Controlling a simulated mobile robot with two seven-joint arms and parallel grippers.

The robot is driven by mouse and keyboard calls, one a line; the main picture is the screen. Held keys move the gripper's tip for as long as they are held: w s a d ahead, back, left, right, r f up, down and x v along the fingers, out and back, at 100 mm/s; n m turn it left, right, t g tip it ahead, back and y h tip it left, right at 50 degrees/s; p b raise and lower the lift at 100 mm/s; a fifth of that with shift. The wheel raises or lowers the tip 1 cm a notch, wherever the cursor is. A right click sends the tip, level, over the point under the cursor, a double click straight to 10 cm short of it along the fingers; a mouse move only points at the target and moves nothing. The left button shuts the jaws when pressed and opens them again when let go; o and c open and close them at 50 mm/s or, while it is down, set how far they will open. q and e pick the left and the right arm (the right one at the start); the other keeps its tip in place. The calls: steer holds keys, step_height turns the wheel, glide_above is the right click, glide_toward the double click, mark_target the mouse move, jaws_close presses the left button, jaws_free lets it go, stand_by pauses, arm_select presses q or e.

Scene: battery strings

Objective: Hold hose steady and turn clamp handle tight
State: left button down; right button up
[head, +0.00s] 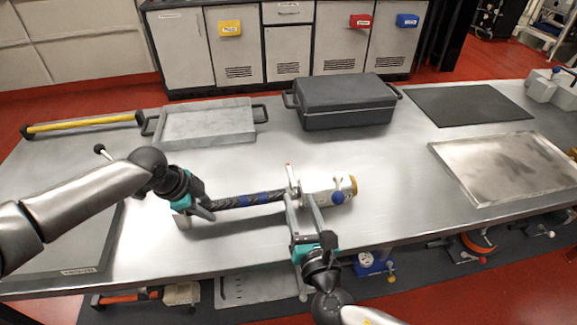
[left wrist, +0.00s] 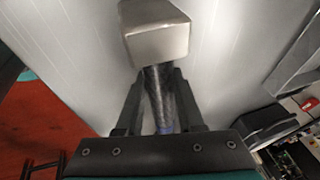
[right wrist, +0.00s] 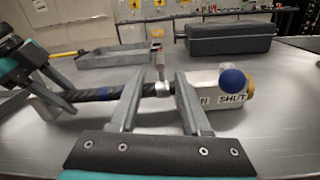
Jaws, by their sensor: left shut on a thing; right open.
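A black hose with blue bands (head: 240,200) lies across the bench, running into a white valve body (head: 320,190) with a blue ball knob (head: 338,197). A clamp at the joint has a small upright handle with a red tip (head: 289,172); it also shows in the right wrist view (right wrist: 159,62). My left gripper (head: 205,207) is shut on the hose near its left end, beside a pale metal block (left wrist: 157,35). My right gripper (head: 299,196) is open, its fingers on either side of the clamp. Contact with the handle cannot be told.
Behind are a grey tray (head: 208,123) and a dark lidded case (head: 340,103). A black mat (head: 468,104) and a flat metal tray (head: 505,168) lie to the right. A yellow bar (head: 82,124) is at the far left. The bench's front edge is close to my right arm.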

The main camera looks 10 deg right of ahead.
mark_target(288, 165)
steer(key=w, duration=1.1)
steer(key=shift+w+a, duration=0.2)
steer(key=shift+w, duration=0.1)
jaws_close()
